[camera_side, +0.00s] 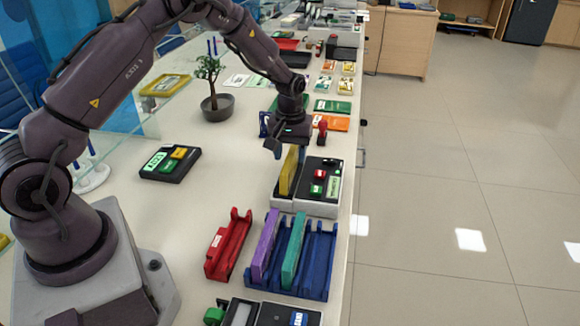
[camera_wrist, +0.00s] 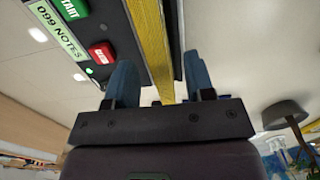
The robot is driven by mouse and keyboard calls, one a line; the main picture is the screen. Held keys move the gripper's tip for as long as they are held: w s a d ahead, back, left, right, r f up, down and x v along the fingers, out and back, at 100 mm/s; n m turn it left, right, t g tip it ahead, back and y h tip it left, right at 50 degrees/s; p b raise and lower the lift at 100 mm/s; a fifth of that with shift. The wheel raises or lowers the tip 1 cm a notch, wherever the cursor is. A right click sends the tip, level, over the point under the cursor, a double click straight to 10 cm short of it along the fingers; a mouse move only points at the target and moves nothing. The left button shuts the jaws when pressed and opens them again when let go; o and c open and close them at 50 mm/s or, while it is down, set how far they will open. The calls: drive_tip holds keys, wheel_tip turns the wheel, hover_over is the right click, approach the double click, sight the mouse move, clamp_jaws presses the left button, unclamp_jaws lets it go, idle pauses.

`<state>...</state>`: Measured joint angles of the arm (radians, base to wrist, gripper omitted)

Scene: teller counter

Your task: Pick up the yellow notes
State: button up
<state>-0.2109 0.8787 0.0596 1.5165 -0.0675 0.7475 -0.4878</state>
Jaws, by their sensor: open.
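The yellow notes (camera_side: 289,171) stand upright as a thin bundle in the slot of a black-and-grey counting machine (camera_side: 319,188). In the wrist view the yellow notes (camera_wrist: 150,40) run as a strip from the top edge down between my two blue fingers. My gripper (camera_side: 286,149) is open and points down at the top of the bundle. In the wrist view my gripper (camera_wrist: 159,82) shows a finger on each side of the notes, with gaps visible. In the side view one fingertip is left of the bundle's top; the other is hard to make out.
The machine's red button (camera_wrist: 102,52) and "099 NOTES" display (camera_wrist: 58,35) are close beside the fingers. A blue rack (camera_side: 318,262) holds purple (camera_side: 265,245) and teal (camera_side: 293,250) bundles. A red holder (camera_side: 228,245) is empty. A potted tree (camera_side: 216,105) stands behind left.

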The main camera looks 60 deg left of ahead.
sight(290, 156)
wheel_tip(290, 156, down, 3)
drive_tip(key=shift+f, duration=0.15)
drive_tip(key=shift+c, duration=0.2)
clamp_jaws()
